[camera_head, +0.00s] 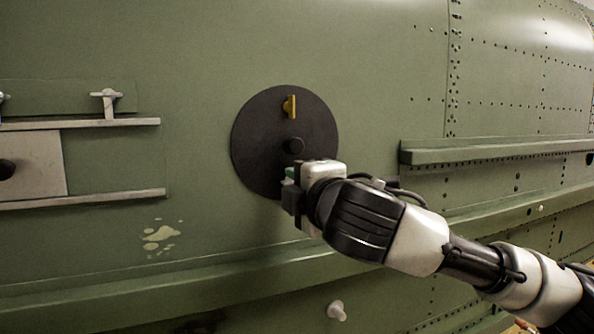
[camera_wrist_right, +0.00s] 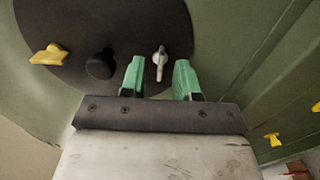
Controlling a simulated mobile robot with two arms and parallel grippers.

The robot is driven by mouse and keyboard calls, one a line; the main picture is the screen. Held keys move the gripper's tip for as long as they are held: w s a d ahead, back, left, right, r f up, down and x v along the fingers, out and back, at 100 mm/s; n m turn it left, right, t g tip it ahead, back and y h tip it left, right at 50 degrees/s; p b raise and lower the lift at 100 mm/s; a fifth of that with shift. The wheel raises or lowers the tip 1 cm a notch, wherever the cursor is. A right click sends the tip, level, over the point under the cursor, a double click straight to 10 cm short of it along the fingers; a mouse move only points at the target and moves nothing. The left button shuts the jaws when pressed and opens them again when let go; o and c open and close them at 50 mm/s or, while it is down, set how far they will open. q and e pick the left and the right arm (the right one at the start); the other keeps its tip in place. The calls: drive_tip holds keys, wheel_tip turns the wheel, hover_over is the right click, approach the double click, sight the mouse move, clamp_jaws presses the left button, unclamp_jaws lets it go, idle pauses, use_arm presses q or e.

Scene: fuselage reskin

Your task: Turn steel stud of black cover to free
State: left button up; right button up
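The round black cover (camera_head: 262,140) lies on the green fuselage skin in the head view and fills the upper left of the right wrist view (camera_wrist_right: 120,30). It has a yellow stud (camera_head: 290,106) near its top and a black knob (camera_head: 293,146) at its middle. The steel stud (camera_wrist_right: 160,62) shows in the right wrist view near the cover's edge; my gripper hides it in the head view. My right gripper (camera_wrist_right: 160,80) is open, its green fingers apart on either side of the steel stud, with no clear contact. My left gripper is not in view.
A grey panel (camera_head: 38,165) with a black knob sits between two rails at the left, with a steel clamp (camera_head: 106,103) above. A green ledge (camera_head: 480,150) juts out at the right. Another yellow stud (camera_wrist_right: 273,139) shows at the right wrist view's lower right.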

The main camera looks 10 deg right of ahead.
drive_tip(key=shift+w+a, duration=0.1)
drive_tip(key=shift+w, duration=0.4)
drive_tip(key=shift+c, duration=0.2)
clamp_jaws()
drive_tip(key=shift+n, duration=9)
